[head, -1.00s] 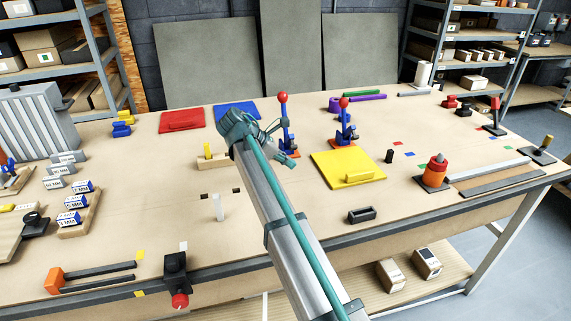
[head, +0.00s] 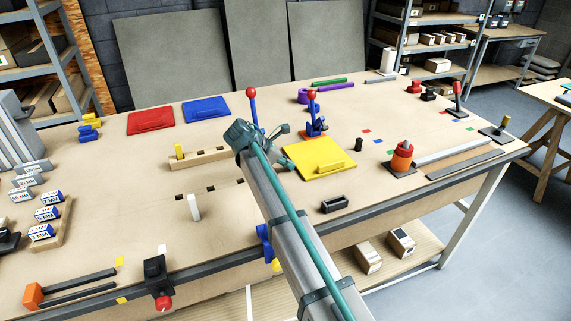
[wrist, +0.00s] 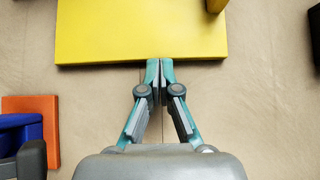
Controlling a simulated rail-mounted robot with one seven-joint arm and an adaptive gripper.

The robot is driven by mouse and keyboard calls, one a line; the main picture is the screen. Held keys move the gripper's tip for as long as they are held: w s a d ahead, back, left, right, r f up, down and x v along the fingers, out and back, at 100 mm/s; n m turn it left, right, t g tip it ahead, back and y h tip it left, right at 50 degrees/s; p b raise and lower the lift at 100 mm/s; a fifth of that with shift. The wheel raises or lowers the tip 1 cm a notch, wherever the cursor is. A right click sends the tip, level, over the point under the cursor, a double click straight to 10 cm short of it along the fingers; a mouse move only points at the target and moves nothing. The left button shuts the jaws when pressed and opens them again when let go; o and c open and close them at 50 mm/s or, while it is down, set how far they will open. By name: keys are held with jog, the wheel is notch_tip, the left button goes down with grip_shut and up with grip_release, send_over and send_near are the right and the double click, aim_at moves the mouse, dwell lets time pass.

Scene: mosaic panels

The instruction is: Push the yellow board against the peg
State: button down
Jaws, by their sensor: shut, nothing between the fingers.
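The yellow board (head: 318,155) lies flat on the table, with a raised yellow handle bar on its near part. In the wrist view the yellow board (wrist: 130,30) fills the upper middle. A short black peg (head: 359,145) stands upright just beyond the board's right side, apart from it by a small gap; the wrist view does not show it. My gripper (wrist: 160,62) is shut and empty. Its fingertips are at the middle of the board's near edge in the wrist view, touching or almost touching. In the head view my gripper (head: 284,131) is at the board's left side, partly hidden by my arm.
A blue clamp with a red knob (head: 315,118) stands behind the board; an orange and blue base (wrist: 28,125) is left of my fingers in the wrist view. An orange-topped fixture (head: 401,158) stands right of the peg.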

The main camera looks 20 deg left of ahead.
aim_at(309, 163)
jog(key=w+d+p, duration=0.2)
jog(key=w+d, duration=0.2)
jog(key=d, duration=0.1)
jog(key=shift+w, duration=0.35)
jog(key=shift+s, duration=0.1)
jog(key=shift+s+a+p, duration=0.25)
jog(key=shift+a+p, duration=0.1)
jog(key=shift+p, duration=0.2)
jog(key=s+a, duration=0.2)
jog(key=a, duration=0.1)
jog(key=shift+s+a+r+p, duration=0.1)
jog(key=shift+s+r+p, duration=0.2)
jog(key=shift+s+r, duration=0.1)
jog(key=b+v, duration=0.2)
jog(key=v, duration=0.6)
jog(key=shift+s+r, duration=0.2)
jog(key=shift+r, duration=0.15)
jog(key=shift+a, duration=0.15)
